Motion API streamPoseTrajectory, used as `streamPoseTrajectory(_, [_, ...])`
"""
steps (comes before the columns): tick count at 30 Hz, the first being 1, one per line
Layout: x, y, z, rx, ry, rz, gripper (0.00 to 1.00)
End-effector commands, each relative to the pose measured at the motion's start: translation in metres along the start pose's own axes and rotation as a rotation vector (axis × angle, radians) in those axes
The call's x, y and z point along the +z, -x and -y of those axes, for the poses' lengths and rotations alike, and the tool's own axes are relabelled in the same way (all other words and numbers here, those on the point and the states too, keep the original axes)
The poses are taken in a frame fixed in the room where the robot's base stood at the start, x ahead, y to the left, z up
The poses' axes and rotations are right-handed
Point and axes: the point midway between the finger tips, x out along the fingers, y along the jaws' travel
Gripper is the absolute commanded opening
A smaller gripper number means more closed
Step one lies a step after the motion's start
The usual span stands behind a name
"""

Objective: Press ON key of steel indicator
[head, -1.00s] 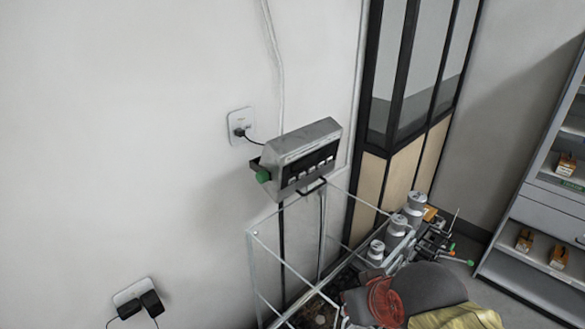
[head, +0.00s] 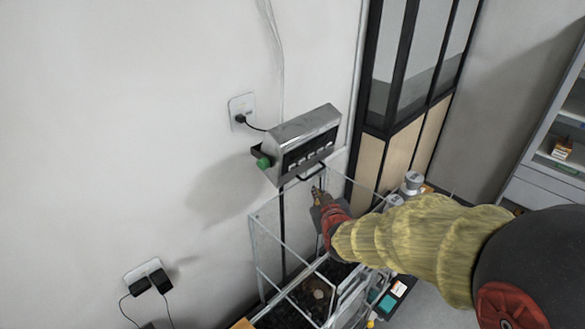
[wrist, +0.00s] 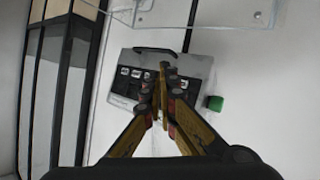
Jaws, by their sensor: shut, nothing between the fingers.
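The steel indicator (head: 302,140) is a grey metal box with a dark front panel, a row of several pale keys and a green knob on its left side. It is mounted near the wall above a clear-walled case. My gripper (head: 318,192) is shut and empty, just below and in front of the indicator's lower edge. In the wrist view the indicator (wrist: 200,72) lies behind my closed fingertips (wrist: 164,68), which cover part of the key row. Some keys (wrist: 130,73) show to the left of the fingers. Key labels are too small to read, and contact cannot be told.
The clear-walled case (head: 262,250) stands below the indicator. A wall socket (head: 241,108) with a plugged cable is behind it, and another socket (head: 145,272) is lower left. A black-framed partition (head: 405,100) and a grey shelf unit (head: 545,170) stand to the right.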

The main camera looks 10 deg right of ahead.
Motion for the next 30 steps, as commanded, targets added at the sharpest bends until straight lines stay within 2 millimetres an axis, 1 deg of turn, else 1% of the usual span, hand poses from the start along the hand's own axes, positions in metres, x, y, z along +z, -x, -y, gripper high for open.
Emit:
streamPoseTrajectory(1, [0.006, -0.011, 0.0, 0.016, 0.013, -0.018, 0.0])
streamPoseTrajectory(3, [0.009, -0.022, -0.003, 0.043, 0.032, -0.054, 0.0])
streamPoseTrajectory(6, [0.013, -0.034, -0.006, 0.077, 0.058, -0.098, 0.0])
streamPoseTrajectory(9, [0.017, -0.042, -0.008, 0.103, 0.078, -0.13, 0.0])
streamPoseTrajectory(15, [0.019, -0.047, -0.011, 0.129, 0.095, -0.16, 0.0])
streamPoseTrajectory(24, [0.018, -0.047, -0.011, 0.13, 0.096, -0.162, 0.0])
streamPoseTrajectory(30, [0.013, -0.051, -0.008, 0.128, 0.097, -0.162, 0.0])
